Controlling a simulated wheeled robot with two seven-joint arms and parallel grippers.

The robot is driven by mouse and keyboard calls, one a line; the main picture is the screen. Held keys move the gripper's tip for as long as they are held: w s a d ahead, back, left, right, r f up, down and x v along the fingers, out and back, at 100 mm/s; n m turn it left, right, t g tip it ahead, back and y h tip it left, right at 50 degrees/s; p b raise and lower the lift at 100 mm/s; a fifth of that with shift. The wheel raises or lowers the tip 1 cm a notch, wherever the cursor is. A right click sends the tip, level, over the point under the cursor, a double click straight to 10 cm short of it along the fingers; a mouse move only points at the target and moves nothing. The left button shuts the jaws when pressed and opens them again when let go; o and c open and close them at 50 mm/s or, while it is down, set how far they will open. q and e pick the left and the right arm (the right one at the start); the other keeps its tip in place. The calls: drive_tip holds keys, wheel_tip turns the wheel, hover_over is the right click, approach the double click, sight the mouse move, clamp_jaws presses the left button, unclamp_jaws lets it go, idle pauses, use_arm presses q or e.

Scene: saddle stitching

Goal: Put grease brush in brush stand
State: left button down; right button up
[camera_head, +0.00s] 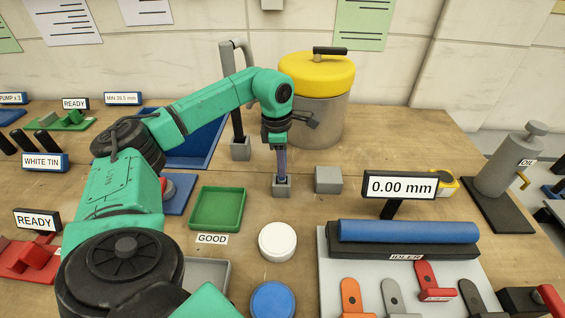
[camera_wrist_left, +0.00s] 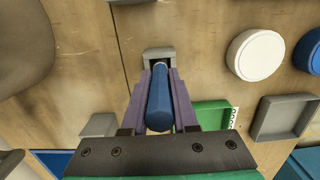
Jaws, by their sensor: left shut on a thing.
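My left gripper (camera_head: 281,165) points straight down, with its purple fingers shut on the grease brush. The brush's blue handle (camera_wrist_left: 160,103) shows between the fingers in the left wrist view. The brush stand is a small grey open block (camera_head: 282,188) on the table, directly under the gripper; it also shows in the left wrist view (camera_wrist_left: 158,53). The brush's lower end is at the stand's opening and looks to be inside it, but its depth is hidden. The brush looks upright. My right gripper is in neither view.
A grey block (camera_head: 328,179) stands just right of the stand. A yellow-lidded pot (camera_head: 317,110) and a grey post (camera_head: 238,151) are behind. A green tray (camera_head: 216,226) and white round lid (camera_head: 277,242) lie in front. Bare table surrounds the stand.

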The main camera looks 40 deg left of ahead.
use_arm(q)
drive_tip(key=c, duration=0.7)
unclamp_jaws()
drive_tip(key=shift+f, duration=0.1)
drive_tip(key=shift+r, duration=0.25)
drive_tip(key=r, duration=0.4)
drive_tip(key=r+b, duration=0.1)
drive_tip(key=r, duration=0.2)
drive_tip(key=shift+s+a+r, duration=0.15)
drive_tip(key=shift+a+r, duration=0.05)
drive_tip(key=shift+r, duration=0.15)
wheel_tip(320, 180, up, 4)
drive_tip(key=shift+s+a+r, duration=0.1)
drive_tip(key=shift+s+a, duration=0.05)
